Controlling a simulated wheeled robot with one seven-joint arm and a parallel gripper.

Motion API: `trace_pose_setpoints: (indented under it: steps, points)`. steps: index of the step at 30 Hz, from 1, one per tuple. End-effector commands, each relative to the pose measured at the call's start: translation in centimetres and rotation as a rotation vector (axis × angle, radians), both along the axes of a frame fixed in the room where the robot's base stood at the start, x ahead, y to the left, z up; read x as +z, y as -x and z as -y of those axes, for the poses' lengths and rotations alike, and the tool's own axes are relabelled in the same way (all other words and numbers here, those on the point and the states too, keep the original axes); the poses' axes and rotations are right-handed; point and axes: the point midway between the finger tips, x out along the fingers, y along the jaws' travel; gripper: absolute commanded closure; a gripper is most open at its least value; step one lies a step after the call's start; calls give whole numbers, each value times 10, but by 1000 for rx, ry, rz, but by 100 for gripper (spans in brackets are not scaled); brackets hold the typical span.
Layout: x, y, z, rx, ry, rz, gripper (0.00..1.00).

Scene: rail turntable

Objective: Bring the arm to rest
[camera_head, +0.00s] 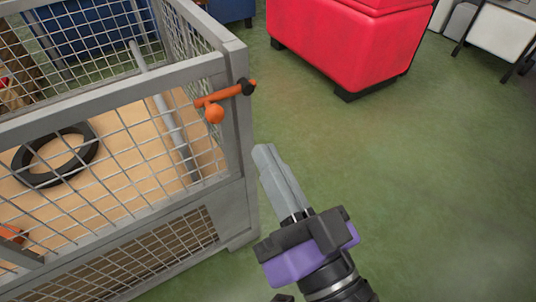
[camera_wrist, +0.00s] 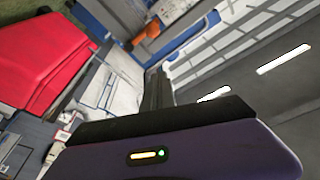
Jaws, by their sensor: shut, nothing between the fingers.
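My gripper (camera_head: 265,152) is shut and empty, its grey fingers together. In the head view it points up and to the left over green floor, just right of the cage's corner post, and looks apart from it. The wrist view shows the dark fingers (camera_wrist: 157,90) closed beyond my purple and black gripper body. An orange latch handle (camera_head: 214,112) sits on the cage corner, above and left of my fingertips.
A grey mesh cage (camera_head: 235,125) fills the left side, with a black ring (camera_head: 35,180) on its tan floor. A red padded block (camera_head: 350,50) stands at the back. White furniture (camera_head: 500,32) is at the top right. Green floor (camera_head: 440,180) on the right is clear.

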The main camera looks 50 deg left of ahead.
Motion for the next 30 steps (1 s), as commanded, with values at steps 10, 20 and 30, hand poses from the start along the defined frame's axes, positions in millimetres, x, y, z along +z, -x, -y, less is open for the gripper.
trace_pose_setpoints:
  steps: [10, 20, 30]
  points:
    - [0, 0, 0, 0, 0, 0, 100]
    - [15, -42, 23, -197, -75, -6, 100]
    - [-50, -96, 146, -711, -55, -40, 100]
